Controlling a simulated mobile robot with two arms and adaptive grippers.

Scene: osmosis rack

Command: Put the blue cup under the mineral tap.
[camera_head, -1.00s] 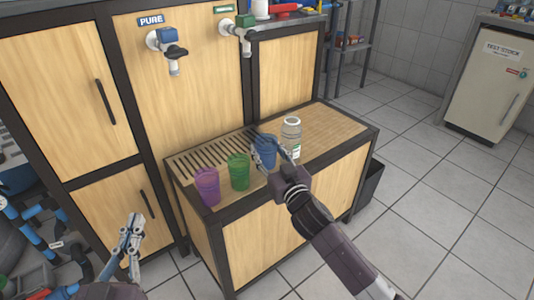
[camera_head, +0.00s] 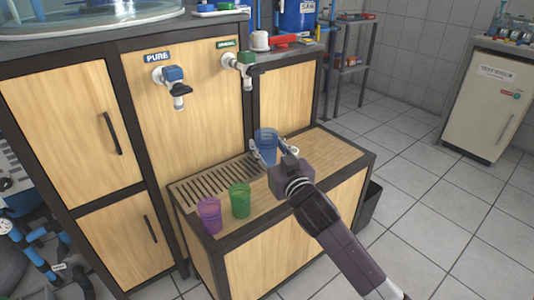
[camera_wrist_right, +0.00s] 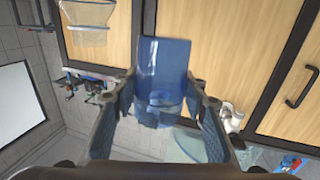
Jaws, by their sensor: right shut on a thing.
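The blue cup (camera_head: 266,140) is upright and raised above the right part of the counter in the head view. My right gripper (camera_head: 270,150) is shut around it. In the right wrist view, the blue cup (camera_wrist_right: 164,72) is between the two fingers of my right gripper (camera_wrist_right: 163,105). The mineral tap (camera_head: 243,64), with a green body and white spout, is on the wooden panel. The cup is below and to the right of its spout, apart from it. My left gripper is out of view.
The slotted drain grate (camera_head: 215,183) lies below the taps. A green cup (camera_head: 239,200) and a purple cup (camera_head: 209,215) stand near the counter's front edge. The pure tap (camera_head: 174,82) is on the left. The white-capped bottle seen earlier is hidden.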

